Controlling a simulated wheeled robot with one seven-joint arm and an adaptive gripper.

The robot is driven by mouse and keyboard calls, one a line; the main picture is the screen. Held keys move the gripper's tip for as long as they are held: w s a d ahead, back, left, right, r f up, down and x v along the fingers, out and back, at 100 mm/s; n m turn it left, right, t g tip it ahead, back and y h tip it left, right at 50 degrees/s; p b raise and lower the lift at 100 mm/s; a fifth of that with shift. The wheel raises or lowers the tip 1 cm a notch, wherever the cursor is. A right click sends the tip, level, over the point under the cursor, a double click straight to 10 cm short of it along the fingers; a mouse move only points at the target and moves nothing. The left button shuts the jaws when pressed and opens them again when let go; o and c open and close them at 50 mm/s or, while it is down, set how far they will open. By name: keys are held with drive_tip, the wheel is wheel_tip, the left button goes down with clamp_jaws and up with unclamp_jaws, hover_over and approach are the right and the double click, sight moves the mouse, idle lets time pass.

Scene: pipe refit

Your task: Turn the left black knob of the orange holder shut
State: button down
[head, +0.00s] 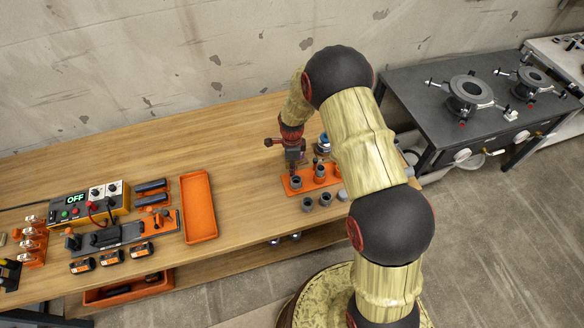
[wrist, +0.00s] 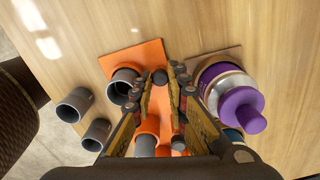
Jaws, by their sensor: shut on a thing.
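The orange holder (head: 332,180) is a flat orange plate with grey pipe sockets, on the right part of the wooden table. In the wrist view its bare orange part (wrist: 140,55) shows beyond and between my fingers. My gripper (wrist: 160,80) is over the holder, and in the head view (head: 294,163) it points down at it. A small dark round piece, which looks like a black knob (wrist: 160,76), sits between the fingertips. The fingers hide most of it, and its turn angle cannot be told. A grey socket (wrist: 122,86) stands just left of the fingers.
Loose grey pipe pieces (wrist: 75,104) stand left of the holder. A purple-capped bottle (wrist: 240,108) stands close on the right. An orange tray (head: 199,207) and a control box reading OFF (head: 88,203) are farther left. Bare tabletop lies between tray and holder.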

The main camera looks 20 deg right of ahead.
drive_tip(key=c, duration=1.7)
unclamp_jaws()
drive_tip(key=shift+w, duration=0.1)
drive_tip(key=shift+c, duration=0.2)
drive_tip(key=shift+r, duration=0.1)
drive_tip(key=shift+r, duration=3.95)
